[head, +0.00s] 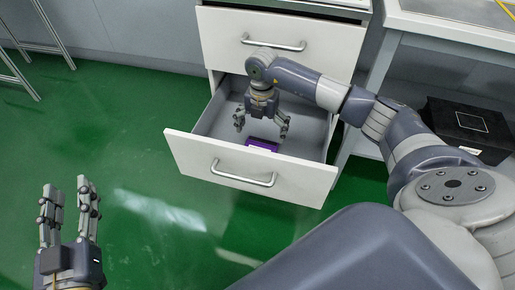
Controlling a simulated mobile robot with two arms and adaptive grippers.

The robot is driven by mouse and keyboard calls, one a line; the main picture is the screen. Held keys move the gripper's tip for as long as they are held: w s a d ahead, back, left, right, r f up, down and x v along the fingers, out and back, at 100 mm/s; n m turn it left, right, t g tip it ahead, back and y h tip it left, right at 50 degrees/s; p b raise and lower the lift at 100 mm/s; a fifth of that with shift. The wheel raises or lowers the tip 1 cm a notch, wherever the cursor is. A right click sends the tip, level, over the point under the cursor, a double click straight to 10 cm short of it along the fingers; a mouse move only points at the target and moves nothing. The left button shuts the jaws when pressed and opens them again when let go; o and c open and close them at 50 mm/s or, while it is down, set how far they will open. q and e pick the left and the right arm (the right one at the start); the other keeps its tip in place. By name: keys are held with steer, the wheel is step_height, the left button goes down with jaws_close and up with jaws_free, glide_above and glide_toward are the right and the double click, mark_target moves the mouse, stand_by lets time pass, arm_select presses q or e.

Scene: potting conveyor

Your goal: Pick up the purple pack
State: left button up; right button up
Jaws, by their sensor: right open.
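The purple pack (262,144) lies in the open lower drawer (205,157), close to its front panel. The panel's edge hides part of the pack. My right gripper (261,131) points down into the drawer, with its fingers apart just above and around the pack. I cannot tell whether a finger touches it. Nothing is between the fingertips that looks gripped. My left gripper (70,183) is at the lower left over the green floor, fingers pointing up and apart, empty.
The drawer above (285,40) is closed. A black box (466,128) sits on a low shelf at the right, under a light worktop (450,28). A metal frame (40,48) stands at the far left. The green floor (150,130) on the left is clear.

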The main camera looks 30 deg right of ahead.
mark_target(260, 146)
steer(key=shift+a+f, duration=0.1)
steer(key=shift+f, duration=0.85)
steer(key=f+b, duration=0.1)
steer(key=f, duration=0.1)
steer(key=f+b, duration=0.1)
steer(key=f, duration=0.1)
steer(key=shift+s+a+f, duration=0.2)
steer(key=shift+f, duration=0.05)
arm_select(q)
steer(key=s+r+t+h, duration=0.1)
steer(key=s+r+t, duration=0.1)
steer(key=r, duration=0.3)
steer(key=s+r+t+h, duration=0.1)
steer(key=s+r+t, duration=0.1)
steer(key=r+t, duration=0.3)
steer(key=shift+s+r, duration=0.3)
steer(key=shift+r, duration=0.25)
arm_select(e)
steer(key=shift+f, duration=0.1)
arm_select(q)
steer(key=shift+d, duration=0.1)
arm_select(e)
steer(key=c, duration=1)
